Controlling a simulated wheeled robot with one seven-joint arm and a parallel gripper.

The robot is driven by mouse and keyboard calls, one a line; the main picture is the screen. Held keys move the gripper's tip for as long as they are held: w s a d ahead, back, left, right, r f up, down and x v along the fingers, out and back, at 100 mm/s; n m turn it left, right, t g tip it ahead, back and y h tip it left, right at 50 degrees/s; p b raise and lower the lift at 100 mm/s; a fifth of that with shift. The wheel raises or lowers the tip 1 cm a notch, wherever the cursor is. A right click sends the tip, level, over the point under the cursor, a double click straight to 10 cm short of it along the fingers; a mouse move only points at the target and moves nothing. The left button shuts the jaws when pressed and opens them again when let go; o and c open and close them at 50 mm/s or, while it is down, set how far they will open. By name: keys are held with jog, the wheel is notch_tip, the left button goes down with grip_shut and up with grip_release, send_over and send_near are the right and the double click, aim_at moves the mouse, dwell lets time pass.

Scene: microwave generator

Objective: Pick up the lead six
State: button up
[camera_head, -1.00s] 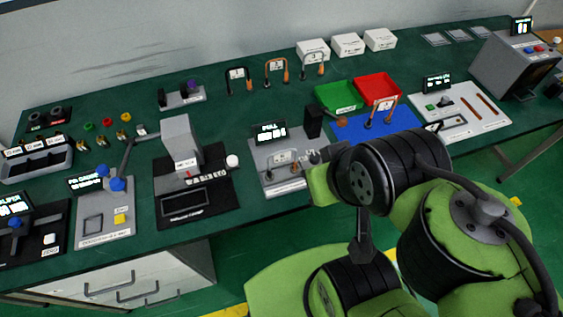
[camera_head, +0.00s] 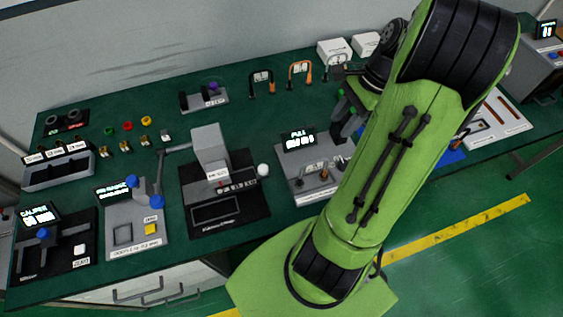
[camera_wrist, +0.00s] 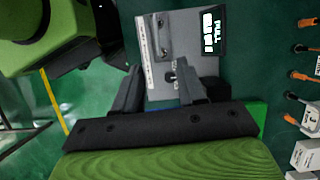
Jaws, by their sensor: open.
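Several arched leads with small tags stand on the green bench. I cannot read the tags well enough to tell which lead is six. My gripper (camera_wrist: 158,92) is open and empty, with the pull fixture (camera_wrist: 150,60) beyond its fingers in the wrist view. In the head view my gripper (camera_head: 348,120) is above the bench by the fixture's back right corner, partly hidden by my arm.
White boxes (camera_head: 334,50) stand behind the leads. A press (camera_head: 212,160) stands left of the fixture. My arm hides most of the blue mat (camera_head: 450,155) and the trays.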

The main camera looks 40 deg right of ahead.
jog(key=b, duration=0.3)
send_near(316, 161)
jog(key=x, duration=0.4)
jog(key=shift+w+d+f, duration=0.1)
jog(key=shift+d+f, duration=0.1)
jog(key=shift+f, duration=0.15)
jog(key=x, duration=0.2)
jog(key=b+x, duration=0.1)
jog(key=x, duration=0.2)
jog(key=shift+a+r, duration=0.1)
jog(key=shift+a, duration=0.1)
jog(key=shift+a+f, duration=0.15)
jog(key=shift+f, duration=0.3)
jog(key=shift+c, duration=0.4)
jog(key=shift+r, duration=0.1)
grip_shut()
